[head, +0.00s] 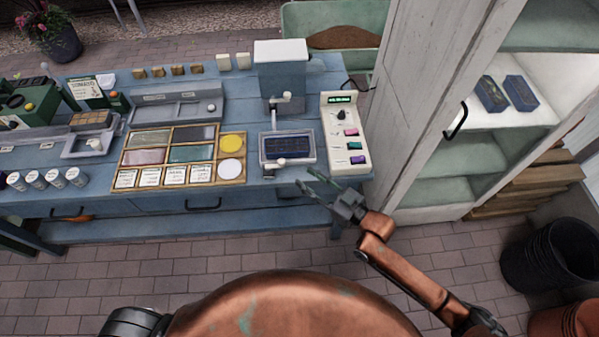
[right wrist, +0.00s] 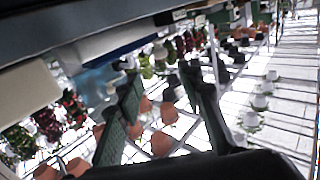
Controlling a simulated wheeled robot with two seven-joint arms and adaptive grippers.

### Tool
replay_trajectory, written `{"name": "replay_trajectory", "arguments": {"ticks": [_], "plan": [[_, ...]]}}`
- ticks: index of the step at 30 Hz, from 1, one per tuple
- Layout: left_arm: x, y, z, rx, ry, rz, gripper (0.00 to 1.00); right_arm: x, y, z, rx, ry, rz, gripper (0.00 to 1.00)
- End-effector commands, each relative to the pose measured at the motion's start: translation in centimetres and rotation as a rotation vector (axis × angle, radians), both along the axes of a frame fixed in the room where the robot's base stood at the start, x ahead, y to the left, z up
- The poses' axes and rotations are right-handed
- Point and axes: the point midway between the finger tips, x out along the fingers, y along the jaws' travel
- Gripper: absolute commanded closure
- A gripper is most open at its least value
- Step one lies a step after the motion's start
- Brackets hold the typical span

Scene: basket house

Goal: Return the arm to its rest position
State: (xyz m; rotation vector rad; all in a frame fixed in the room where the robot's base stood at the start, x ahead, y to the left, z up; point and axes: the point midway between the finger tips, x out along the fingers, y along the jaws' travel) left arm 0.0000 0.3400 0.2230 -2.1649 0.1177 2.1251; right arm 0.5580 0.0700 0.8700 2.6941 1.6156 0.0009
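My right arm reaches in from the lower right in the head view. Its gripper (head: 306,178) hangs at the front edge of the blue workbench (head: 275,196), just in front of the machine with the dark tray. In the right wrist view the two fingers of the right gripper (right wrist: 162,76) stand apart with nothing between them. I cannot tell whether the gripper touches the bench. My left gripper is not seen; only a dark part of my body shows at the bottom left.
The press-like machine (head: 280,68) and a white control panel (head: 345,132) stand near the gripper. A white cabinet (head: 420,95) with an open door and shelves is at the right. A black bucket (head: 550,255) stands lower right. Brick floor (head: 215,265) before the bench is clear.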

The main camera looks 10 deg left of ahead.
Motion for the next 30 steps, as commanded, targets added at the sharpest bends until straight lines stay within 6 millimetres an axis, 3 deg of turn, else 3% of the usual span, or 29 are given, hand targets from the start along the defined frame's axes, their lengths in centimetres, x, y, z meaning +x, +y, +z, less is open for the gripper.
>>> {"name": "replay_trajectory", "arguments": {"ticks": [23, 26, 30], "plan": [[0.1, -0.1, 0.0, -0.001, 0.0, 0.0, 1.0, -0.9, -0.7, -0.7, -0.018, 0.026, -0.018, 0.66], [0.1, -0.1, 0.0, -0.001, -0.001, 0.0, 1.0, -1.8, -1.9, -2.3, -0.069, 0.081, -0.065, 0.66], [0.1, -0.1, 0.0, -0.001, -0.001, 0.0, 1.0, -3.4, -6.7, -5.9, -0.192, 0.213, -0.201, 0.66]]}}
